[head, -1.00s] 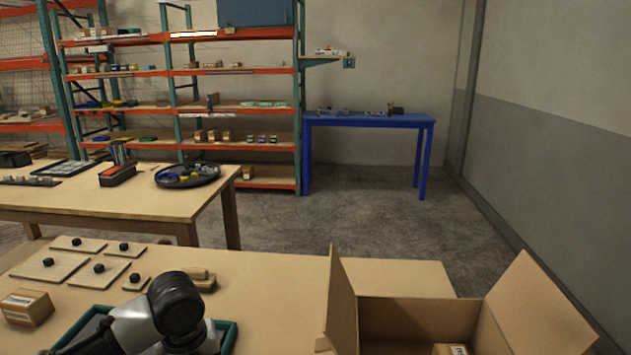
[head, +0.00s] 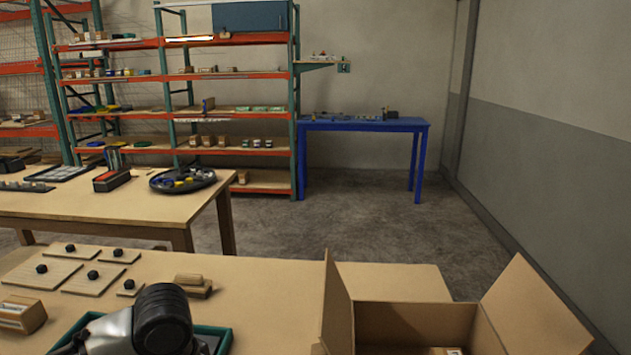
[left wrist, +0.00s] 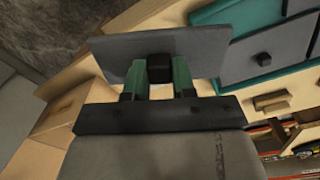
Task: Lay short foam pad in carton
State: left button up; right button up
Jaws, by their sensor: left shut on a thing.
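In the left wrist view my left gripper (left wrist: 159,82) is shut on the black knob (left wrist: 159,67) of a flat grey foam pad (left wrist: 112,54). The pad's outer parts show on both sides of the fingers. Another grey pad with a black knob (left wrist: 264,60) lies in the teal tray (left wrist: 240,20). In the head view the open carton (head: 415,322) is at the bottom right with flaps raised and a small labelled box (head: 447,351) inside. The carton's floor is mostly out of frame. The held pad does not show in the head view; my left arm covers part of the tray (head: 222,335).
Wooden boards with black knobs (head: 92,275), a small brown box (head: 22,313) and wooden blocks (head: 193,284) lie on the table, left of the carton. The tabletop (head: 270,300) between the blocks and the carton is clear. The carton's left flap (head: 336,305) stands up.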

pick_arm(q)
jog(key=n, duration=0.3)
jog(key=s+n, duration=0.1)
jog(key=n, duration=0.1)
jog(key=shift+s+d+r, duration=0.1)
jog(key=shift+r, duration=0.15)
jog(key=s+f, duration=0.4)
jog(key=f, duration=0.1)
jog(key=shift+n, duration=0.3)
